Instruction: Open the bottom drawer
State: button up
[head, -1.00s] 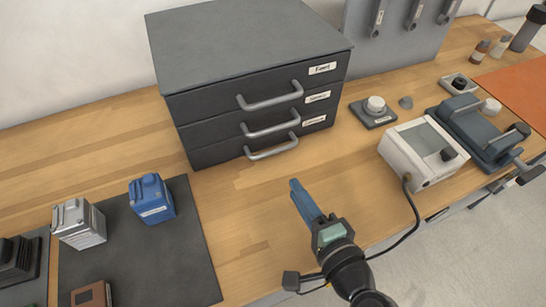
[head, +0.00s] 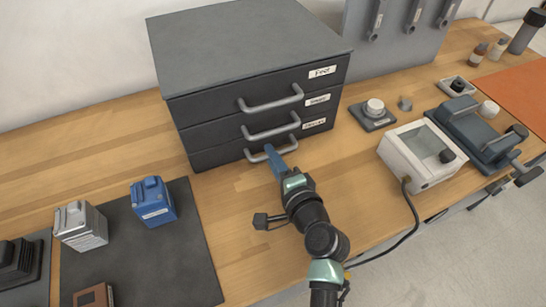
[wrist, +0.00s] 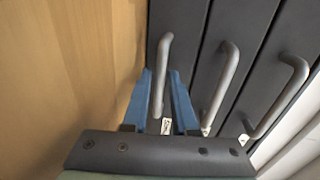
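The dark grey three-drawer cabinet (head: 240,50) stands on the wooden bench, its drawers all closed. The bottom drawer's grey bar handle (head: 254,157) is partly hidden behind my gripper (head: 272,150) in the head view. In the wrist view, turned sideways, the bottom handle (wrist: 163,60) is the leftmost of three. My gripper's blue fingers (wrist: 160,72) are apart, one on each side of this handle. I cannot tell whether they touch it. The middle handle (wrist: 225,75) lies just right of the right finger.
A dark mat (head: 200,265) at left carries a blue block (head: 153,203) and a silver block (head: 80,227). A white box with a dial (head: 415,160) and a cable stands right of my arm. The bench directly before the cabinet is mostly clear.

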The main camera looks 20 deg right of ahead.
jog(key=shift+c, duration=0.3)
grip_shut()
dwell(1.1)
